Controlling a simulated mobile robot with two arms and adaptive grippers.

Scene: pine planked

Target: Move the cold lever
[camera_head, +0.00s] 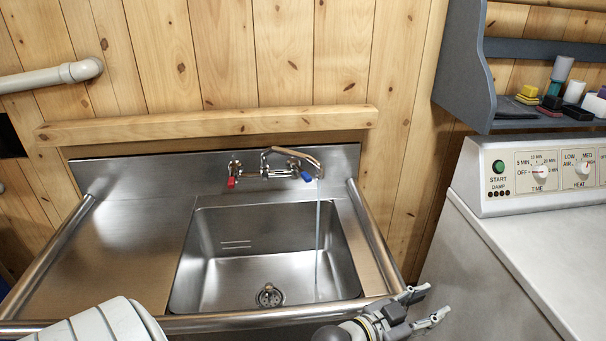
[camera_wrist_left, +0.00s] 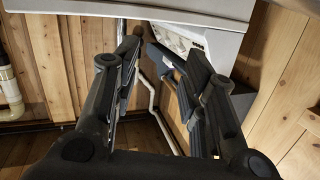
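The blue cold lever (camera_head: 306,177) is on the right side of the wall-mounted faucet (camera_head: 268,172), above the sink. The red lever (camera_head: 232,182) is on the left side. A thin stream of water (camera_head: 318,240) runs from the spout into the basin. My left gripper (camera_head: 432,303) is at the sink's front right corner, well below and to the right of the cold lever. Its fingers are apart and empty. The fingers also show in the left wrist view (camera_wrist_left: 148,52), with nothing between them. The levers are not visible in that view. My right gripper is not in view.
The steel sink (camera_head: 265,235) has raised tubular edges and a drain (camera_head: 269,295). A wooden ledge (camera_head: 210,126) runs above it. A white machine with dials (camera_head: 540,172) stands at the right, under a grey shelf (camera_head: 465,75) holding small items.

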